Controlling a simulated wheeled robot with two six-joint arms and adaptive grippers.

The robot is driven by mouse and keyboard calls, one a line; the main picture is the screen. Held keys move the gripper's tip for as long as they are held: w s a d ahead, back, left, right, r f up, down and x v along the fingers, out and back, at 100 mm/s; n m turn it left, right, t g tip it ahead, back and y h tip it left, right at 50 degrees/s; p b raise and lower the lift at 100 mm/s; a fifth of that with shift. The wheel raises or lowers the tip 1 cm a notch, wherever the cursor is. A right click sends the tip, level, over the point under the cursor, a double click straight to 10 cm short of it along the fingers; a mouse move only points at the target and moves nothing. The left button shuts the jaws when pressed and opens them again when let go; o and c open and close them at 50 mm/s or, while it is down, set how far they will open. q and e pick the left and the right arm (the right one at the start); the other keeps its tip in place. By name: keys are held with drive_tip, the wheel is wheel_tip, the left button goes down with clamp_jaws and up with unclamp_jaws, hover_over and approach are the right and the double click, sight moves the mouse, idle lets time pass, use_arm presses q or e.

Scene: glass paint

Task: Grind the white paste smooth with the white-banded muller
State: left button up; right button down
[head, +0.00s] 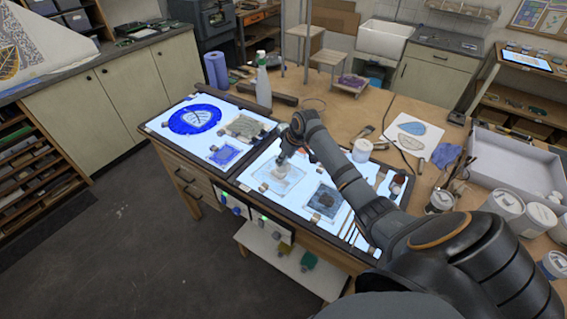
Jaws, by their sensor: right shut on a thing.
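My right gripper (286,152) reaches over the right lit light panel from the right side of the view. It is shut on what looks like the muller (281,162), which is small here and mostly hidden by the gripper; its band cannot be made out. Below it lies a clear glass slab (290,190) with a pale smear, likely the white paste (273,178). Whether the muller touches the slab cannot be told. A second slab (325,201) with a dark grey patch lies to its right. My left gripper is not in view.
The left light panel (165,122) holds a blue leaf disc (195,117) and smaller pieces. A white spray bottle (263,82) stands behind. Paint tins (503,203) and a large white tray (510,170) crowd the right.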

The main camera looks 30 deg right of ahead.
sight(283, 165)
idle(0.5)
drive_tip(key=shift+w+f+b, duration=0.1)
drive_tip(key=shift+f+b, duration=0.75)
drive_tip(key=shift+f, duration=1.1)
drive_tip(key=shift+r, duration=0.1)
drive_tip(key=shift+r+p, duration=0.1)
drive_tip(key=shift+p, duration=0.25)
